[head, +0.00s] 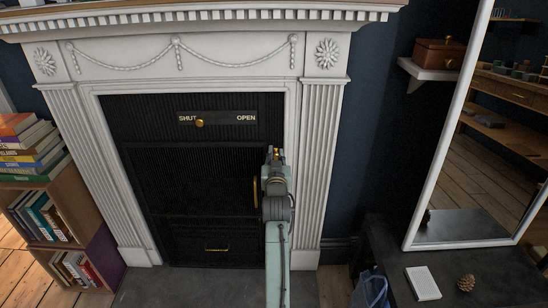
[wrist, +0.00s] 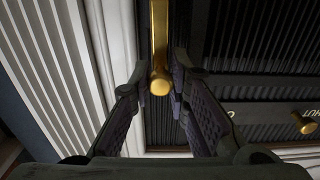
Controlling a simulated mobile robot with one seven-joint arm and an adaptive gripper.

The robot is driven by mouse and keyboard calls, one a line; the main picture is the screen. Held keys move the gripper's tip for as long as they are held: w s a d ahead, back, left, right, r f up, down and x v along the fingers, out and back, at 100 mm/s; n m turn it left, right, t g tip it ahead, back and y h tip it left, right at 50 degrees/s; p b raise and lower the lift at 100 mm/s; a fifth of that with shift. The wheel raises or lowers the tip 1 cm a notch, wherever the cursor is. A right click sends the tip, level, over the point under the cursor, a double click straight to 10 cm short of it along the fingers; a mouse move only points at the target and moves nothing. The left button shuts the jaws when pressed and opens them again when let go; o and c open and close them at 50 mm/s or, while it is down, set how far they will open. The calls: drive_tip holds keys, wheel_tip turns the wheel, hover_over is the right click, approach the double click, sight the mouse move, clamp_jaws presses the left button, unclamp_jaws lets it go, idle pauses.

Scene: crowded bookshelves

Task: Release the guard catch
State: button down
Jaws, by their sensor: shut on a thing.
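The guard catch appears as a brass bar with a rounded knob end (wrist: 160,82) in the wrist view, at the edge of the black fire guard (head: 185,180). A brass upright (head: 255,192) also shows beside my wrist in the head view. My gripper (wrist: 159,78) has one dark finger on each side of the knob end and is shut on it. In the head view my gripper (head: 273,154) is at the guard's right edge, and my arm hides part of that side. I cannot tell the exact contact points.
A white fireplace surround (head: 313,150) stands close on the right of my gripper. Above the guard, a brass slider knob (head: 200,122) sits by SHUT, away from OPEN. A lower brass handle (head: 217,248), a book crate (head: 50,215) and a white-framed mirror (head: 455,130) are around.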

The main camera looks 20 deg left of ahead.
drive_tip(key=shift+d, duration=0.15)
idle(0.3)
drive_tip(key=c, duration=1.5)
unclamp_jaws()
drive_tip(key=v, duration=1.2)
